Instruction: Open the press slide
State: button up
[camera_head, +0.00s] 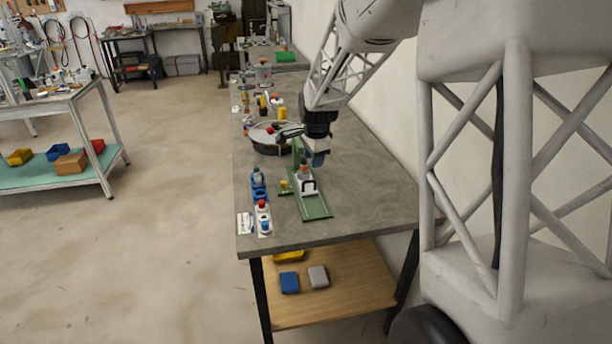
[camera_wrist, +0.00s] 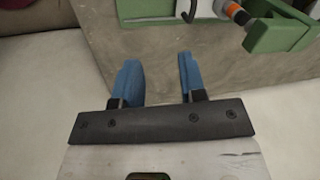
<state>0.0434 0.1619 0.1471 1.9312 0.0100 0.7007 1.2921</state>
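The green press (camera_head: 318,209) sits near the front of the grey bench, with a green upright at its back. On its rails is a pale slide plate with a dark U-shaped handle (camera_head: 308,186). My gripper (camera_head: 316,160) is above and behind the handle, and partly hides the press's back end. In the wrist view my gripper (camera_wrist: 160,78) is open, its two blue fingers apart with nothing between them. Part of the green press (camera_wrist: 275,35) shows at the top right there, with a dark hooked part (camera_wrist: 187,9) and an orange-and-black knob (camera_wrist: 236,12). The fingers appear clear of it.
A round turntable (camera_head: 268,135) is behind. The wall runs close along the bench's right side. The bench's front right corner is bare.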

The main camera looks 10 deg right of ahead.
aim_at(309, 182)
jog(key=w+f+m, duration=0.2)
jog(key=w+f, duration=0.4)
jog(key=w, duration=0.1)
jog(key=shift+w+d+f+m, duration=0.15)
jog(key=shift+w+d+m, duration=0.1)
jog(key=shift+d+m, duration=0.15)
jog(key=shift+f, duration=0.1)
jog(key=shift+x, duration=3.8)
jog(key=shift+s, duration=0.1)
grip_shut()
